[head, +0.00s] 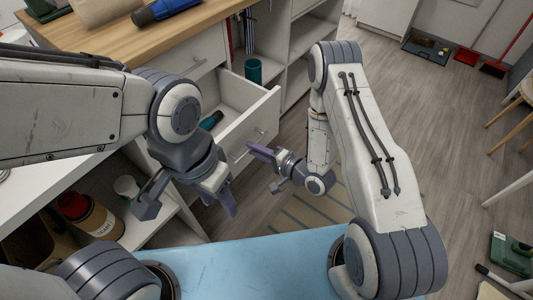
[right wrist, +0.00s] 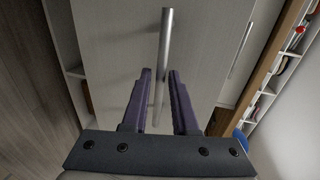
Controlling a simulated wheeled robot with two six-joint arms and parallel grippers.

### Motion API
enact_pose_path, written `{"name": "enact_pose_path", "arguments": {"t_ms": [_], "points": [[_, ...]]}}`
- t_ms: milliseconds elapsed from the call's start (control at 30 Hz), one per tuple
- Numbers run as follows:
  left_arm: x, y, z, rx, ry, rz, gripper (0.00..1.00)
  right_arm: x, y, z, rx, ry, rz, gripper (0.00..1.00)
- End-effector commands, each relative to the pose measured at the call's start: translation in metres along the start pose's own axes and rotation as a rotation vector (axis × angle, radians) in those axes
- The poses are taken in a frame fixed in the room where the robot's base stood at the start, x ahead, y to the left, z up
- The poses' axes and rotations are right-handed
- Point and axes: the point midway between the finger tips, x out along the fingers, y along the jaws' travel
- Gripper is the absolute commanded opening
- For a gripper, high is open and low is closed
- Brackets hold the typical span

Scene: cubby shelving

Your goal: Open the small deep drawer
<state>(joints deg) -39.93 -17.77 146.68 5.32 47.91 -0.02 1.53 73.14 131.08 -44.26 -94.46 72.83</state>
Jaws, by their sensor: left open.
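A white drawer (head: 254,126) under the wooden counter is pulled out, with its inside showing and a dark object (head: 212,120) in it. Its front carries a metal bar handle (head: 241,151). My right gripper (head: 262,168) is in front of this drawer front, fingers apart. In the right wrist view a bar handle (right wrist: 165,45) runs between the two purple fingers of this gripper (right wrist: 160,85), with gaps beside it. My left gripper (head: 188,205) is open and empty, lower down and left of the drawer.
A closed drawer (head: 190,58) sits above the open one. A green cup (head: 253,70) stands on a shelf behind. A jar (head: 95,215) and a small white container (head: 126,187) are on a shelf at lower left. Free wooden floor (head: 430,130) lies to the right.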

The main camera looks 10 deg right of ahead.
Motion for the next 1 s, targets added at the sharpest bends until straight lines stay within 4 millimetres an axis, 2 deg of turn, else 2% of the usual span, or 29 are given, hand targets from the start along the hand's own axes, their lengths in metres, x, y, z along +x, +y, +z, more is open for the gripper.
{"name": "enact_pose_path", "arguments": {"t_ms": [200,400,600,1000], "points": [[-0.006,0.0,0.0,0.0,0.0,0.0,0.5,-0.047,0.0,-0.002,0.007,0.009,0.002,0.27],[-0.008,0.001,-0.001,0.0,0.0,0.0,0.5,-0.075,0.0,-0.002,0.004,0.007,0.001,0.27],[-0.009,0.001,-0.001,0.0,0.0,0.0,0.5,-0.087,0.0,-0.001,0.002,0.003,-0.001,0.27],[-0.009,0.001,-0.001,0.0,0.0,0.0,0.5,-0.088,0.0,0.0,0.001,0.002,-0.001,0.27]]}}
